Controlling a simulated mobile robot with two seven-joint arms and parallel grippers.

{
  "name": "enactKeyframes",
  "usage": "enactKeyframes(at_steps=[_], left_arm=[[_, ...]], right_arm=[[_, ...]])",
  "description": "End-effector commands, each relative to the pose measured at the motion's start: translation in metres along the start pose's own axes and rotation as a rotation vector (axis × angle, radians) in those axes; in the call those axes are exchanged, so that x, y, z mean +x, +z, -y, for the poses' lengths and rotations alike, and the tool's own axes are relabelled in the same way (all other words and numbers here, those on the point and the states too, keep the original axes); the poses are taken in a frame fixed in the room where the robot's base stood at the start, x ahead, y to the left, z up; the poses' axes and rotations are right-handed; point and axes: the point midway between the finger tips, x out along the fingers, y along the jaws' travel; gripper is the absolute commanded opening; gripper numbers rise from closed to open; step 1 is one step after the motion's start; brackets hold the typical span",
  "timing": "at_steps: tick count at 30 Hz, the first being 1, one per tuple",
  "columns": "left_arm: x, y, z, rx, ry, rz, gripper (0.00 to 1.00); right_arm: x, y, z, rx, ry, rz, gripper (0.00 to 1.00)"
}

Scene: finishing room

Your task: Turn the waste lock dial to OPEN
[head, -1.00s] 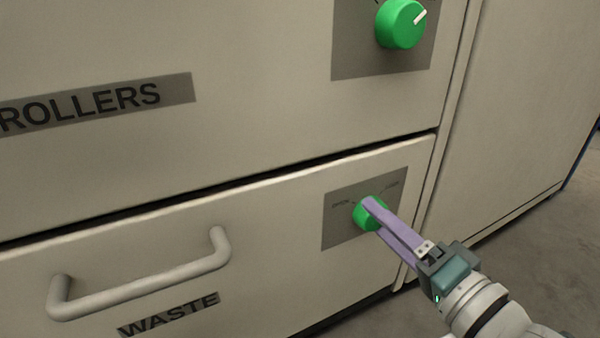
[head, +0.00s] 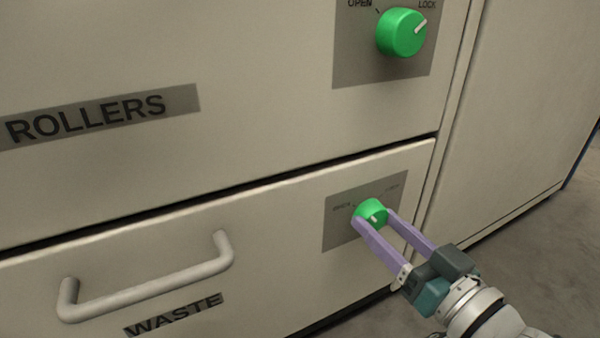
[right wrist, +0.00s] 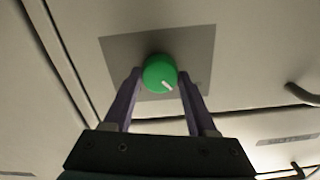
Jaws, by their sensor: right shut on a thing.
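The green waste lock dial (head: 370,212) sits on a grey plate (head: 340,235) on the WASTE drawer front (head: 280,260). The plate reads OPEN at upper left and, faintly, LOCK at upper right. My right gripper (head: 374,214) is shut on this dial, one purple finger on each side. My left gripper is not in view.
Above is the ROLLERS drawer (head: 240,80) with its own green dial (head: 401,33), its mark towards LOCK. A bar handle (head: 150,285) sticks out left of the waste dial. Open floor (head: 545,255) lies at the right.

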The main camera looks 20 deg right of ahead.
Motion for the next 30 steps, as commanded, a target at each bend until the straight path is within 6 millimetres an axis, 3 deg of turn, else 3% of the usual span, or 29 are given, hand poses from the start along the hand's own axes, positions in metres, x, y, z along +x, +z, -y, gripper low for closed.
enactKeyframes(at_steps=[12, 29, 30], left_arm=[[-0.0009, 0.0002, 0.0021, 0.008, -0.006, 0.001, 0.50], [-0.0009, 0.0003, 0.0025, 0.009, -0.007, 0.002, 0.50], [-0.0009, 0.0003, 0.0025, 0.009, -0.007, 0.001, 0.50]], right_arm=[[-0.0004, 0.0011, -0.0006, -0.186, 0.002, 0.003, 0.02], [-0.0006, 0.0016, -0.0007, -0.213, 0.002, 0.005, 0.02], [-0.0006, 0.0017, -0.0007, -0.213, 0.002, 0.005, 0.62]])
